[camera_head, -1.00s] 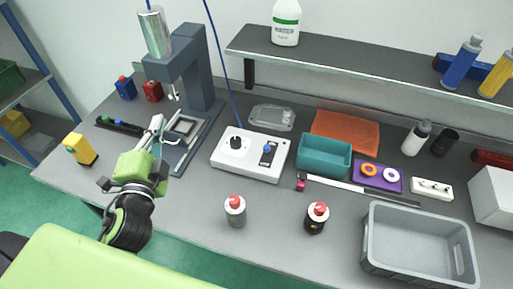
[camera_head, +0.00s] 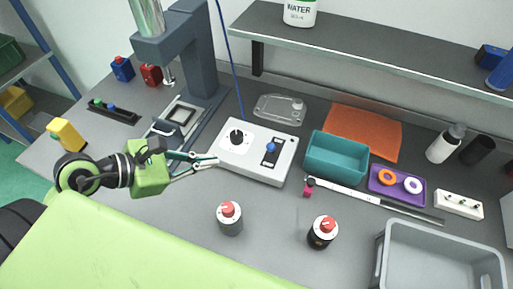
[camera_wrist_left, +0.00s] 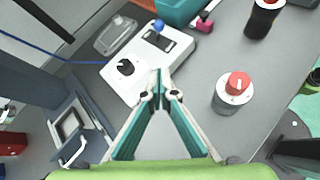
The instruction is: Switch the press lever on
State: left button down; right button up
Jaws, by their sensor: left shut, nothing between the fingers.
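A white control box (camera_head: 257,170) stands on the bench with a black rotary knob (camera_head: 236,137) on its left and a blue-knobbed lever (camera_head: 270,147) in a dark slot on its right. The lever also shows in the left wrist view (camera_wrist_left: 158,27), beyond the fingertips. My left gripper (camera_head: 214,161) is shut and empty, its fingertips at the box's left edge, short of the lever. In the left wrist view the fingertips (camera_wrist_left: 159,82) meet in front of the box; I cannot tell if they touch it. My right gripper is not in view.
The grey press (camera_head: 195,60) stands behind and left of the box. A teal bin (camera_head: 336,157) and orange cloth (camera_head: 388,122) are to the right. A clear tray (camera_head: 280,108) lies behind the box.

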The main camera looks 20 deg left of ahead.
pick_arm(q)
send_near(272, 149)
jog(key=w+f, duration=0.2)
jog(key=f, duration=0.1)
jog(key=w+f, duration=0.1)
jog(key=shift+w+d+f+b, duration=0.15)
jog(key=shift+d+f+b, duration=0.15)
jog(key=shift+b, duration=0.1)
jog(key=shift+w+d+f, duration=0.1)
jog(key=shift+w+d, duration=0.4)
jog(key=shift+w, duration=0.05)
jog(key=shift+a+p, duration=0.1)
jog(key=shift+p, duration=0.2)
